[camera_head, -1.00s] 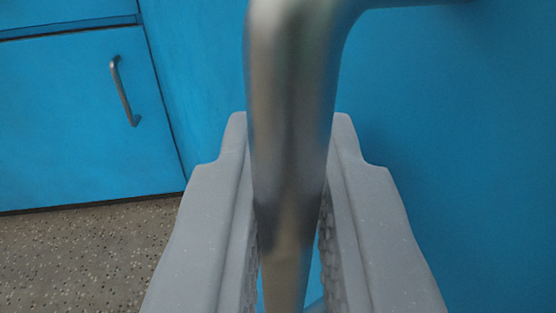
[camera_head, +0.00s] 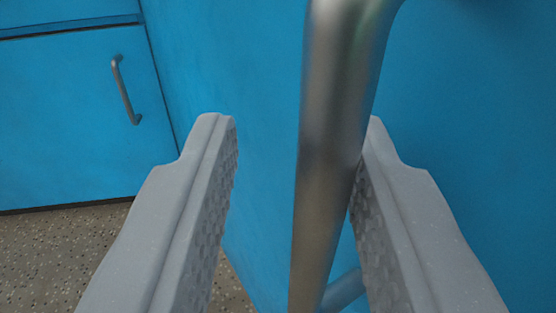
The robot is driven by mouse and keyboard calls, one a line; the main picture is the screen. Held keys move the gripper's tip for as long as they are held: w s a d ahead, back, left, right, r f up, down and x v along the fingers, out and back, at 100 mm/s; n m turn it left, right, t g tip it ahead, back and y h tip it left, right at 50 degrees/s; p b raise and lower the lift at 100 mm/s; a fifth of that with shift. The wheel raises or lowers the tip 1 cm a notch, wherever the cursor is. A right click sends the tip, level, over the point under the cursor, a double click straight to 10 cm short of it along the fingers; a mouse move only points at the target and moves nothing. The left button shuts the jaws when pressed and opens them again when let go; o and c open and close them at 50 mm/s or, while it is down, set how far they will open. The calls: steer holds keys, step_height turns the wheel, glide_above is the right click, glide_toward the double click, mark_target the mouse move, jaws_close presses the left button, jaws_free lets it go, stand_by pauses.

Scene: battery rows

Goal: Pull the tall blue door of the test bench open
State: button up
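The tall blue door (camera_head: 470,130) fills the right of the view, close up. Its silver bar handle (camera_head: 335,130) stands upright and slightly tilted in the picture, with its top bend leading toward the door and a lower stub going back to it. My gripper (camera_head: 295,122) is open, with one grey finger on each side of the handle. The handle is close to the right finger and covers part of its edge; whether they touch I cannot tell. A wide gap lies between the handle and the left finger. Whether the door stands ajar I cannot tell.
At the left is a blue cabinet front (camera_head: 60,130) with a small silver handle (camera_head: 125,90) and a seam above it. Speckled floor (camera_head: 60,250) shows below it, clear where visible. A blue surface (camera_head: 230,60) runs between this front and the tall handle.

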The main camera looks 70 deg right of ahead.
mark_target(470, 30)
stand_by(0.4)
steer(key=shift+s+d+r+p, duration=0.25)
steer(key=shift+s+r+p, duration=0.45)
steer(key=shift+r+p, duration=0.4)
steer(key=shift+s+d+r+p, duration=0.25)
steer(key=shift+s+r+p, duration=0.55)
steer(key=shift+p, duration=0.45)
steer(key=s+d+r+p, duration=0.1)
steer(key=s+d+p, duration=0.2)
steer(key=s, duration=0.8)
steer(key=shift+s+d, duration=0.35)
steer(key=shift+d, duration=0.75)
